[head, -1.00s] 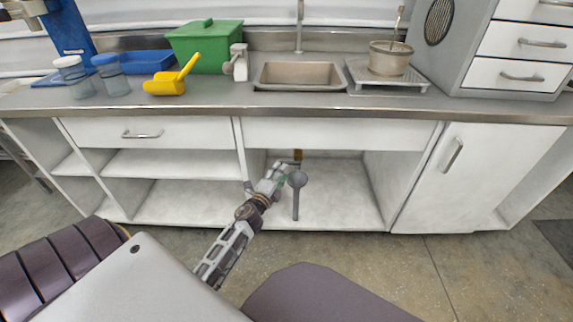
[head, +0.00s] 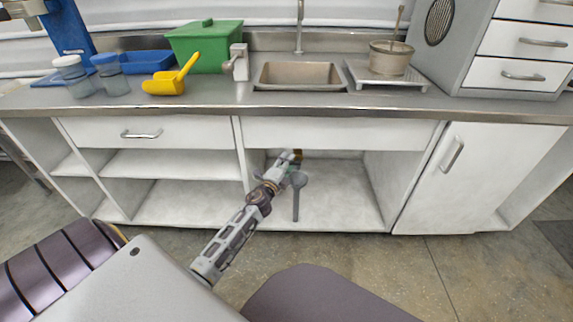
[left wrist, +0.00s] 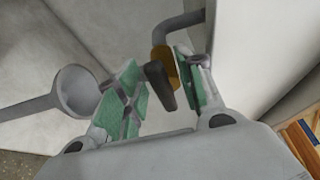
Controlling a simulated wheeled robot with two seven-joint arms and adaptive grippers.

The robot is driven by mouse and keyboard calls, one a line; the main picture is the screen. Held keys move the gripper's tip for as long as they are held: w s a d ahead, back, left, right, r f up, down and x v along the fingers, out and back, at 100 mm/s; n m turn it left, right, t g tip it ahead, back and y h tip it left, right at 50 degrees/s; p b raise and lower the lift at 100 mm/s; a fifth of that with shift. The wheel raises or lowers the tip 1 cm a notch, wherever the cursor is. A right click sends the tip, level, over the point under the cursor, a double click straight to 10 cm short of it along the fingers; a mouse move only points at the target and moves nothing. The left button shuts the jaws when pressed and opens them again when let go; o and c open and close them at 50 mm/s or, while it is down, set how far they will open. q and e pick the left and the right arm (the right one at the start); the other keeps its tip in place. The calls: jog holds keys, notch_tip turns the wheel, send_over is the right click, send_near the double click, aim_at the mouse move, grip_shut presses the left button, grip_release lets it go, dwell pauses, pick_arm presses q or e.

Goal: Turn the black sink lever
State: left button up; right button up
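The black lever (left wrist: 160,87) sits on a brass valve (left wrist: 165,62) at the end of a grey pipe (left wrist: 180,24) in the left wrist view. My left gripper (left wrist: 156,76) is open, with one green-padded finger on each side of the lever. The right finger is close to the valve and lever; I cannot tell whether it touches them. In the head view my left gripper (head: 284,166) reaches into the open bay under the sink (head: 298,76). There the brass valve (head: 297,154) shows just beyond it, and the lever is hidden. My right gripper is not in view.
A grey funnel-shaped thing on a stem (head: 297,182) stands right beside my left gripper; it also shows in the left wrist view (left wrist: 76,90). The bay has a white divider at left and a closed door (head: 447,180) at right. The drawer front (head: 335,133) lies above.

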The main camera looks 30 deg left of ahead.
pick_arm(q)
jog(key=shift+c, duration=0.5)
grip_shut()
